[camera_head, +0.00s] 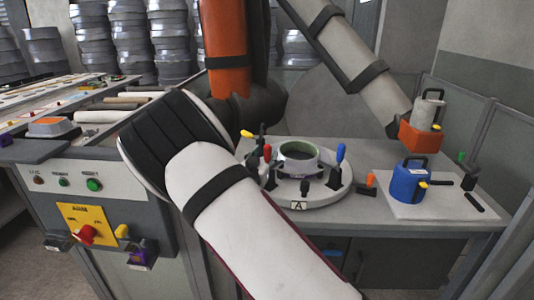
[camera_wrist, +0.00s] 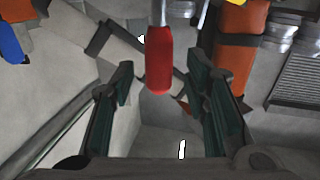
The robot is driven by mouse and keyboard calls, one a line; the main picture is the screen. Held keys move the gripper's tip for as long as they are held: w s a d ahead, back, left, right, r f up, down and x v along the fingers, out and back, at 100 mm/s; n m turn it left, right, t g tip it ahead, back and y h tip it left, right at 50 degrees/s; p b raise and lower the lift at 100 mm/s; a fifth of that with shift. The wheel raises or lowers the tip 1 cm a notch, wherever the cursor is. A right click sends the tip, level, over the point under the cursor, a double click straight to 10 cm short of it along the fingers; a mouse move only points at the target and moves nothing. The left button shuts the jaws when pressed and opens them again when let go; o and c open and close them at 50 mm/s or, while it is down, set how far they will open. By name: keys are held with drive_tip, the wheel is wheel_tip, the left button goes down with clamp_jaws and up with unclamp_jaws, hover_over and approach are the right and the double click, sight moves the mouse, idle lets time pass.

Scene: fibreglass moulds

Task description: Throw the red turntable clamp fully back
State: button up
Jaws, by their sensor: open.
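The red turntable clamp (camera_head: 267,153) stands with its handle roughly upright at the left side of the round turntable (camera_head: 322,199), partly behind my arm. In the wrist view its red handle (camera_wrist: 158,62) hangs from the top edge on a metal stem, in line with the gap between my fingers. My gripper (camera_wrist: 160,95) is open, with one dark green-padded finger on each side of the handle. Clear gaps show on both sides, and I see no contact. I cannot make out my gripper in the head view; my arm hides much of that area.
A grey ring-shaped mould (camera_head: 298,160) sits on the turntable. A blue-handled clamp (camera_head: 340,154) stands at its right, with black clamps around. A blue container (camera_head: 408,182) stands on a white board at right. A control panel (camera_head: 93,208) is at left.

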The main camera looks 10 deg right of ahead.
drive_tip(key=shift+x, duration=1.4)
drive_tip(key=shift+c, duration=0.2)
clamp_jaws()
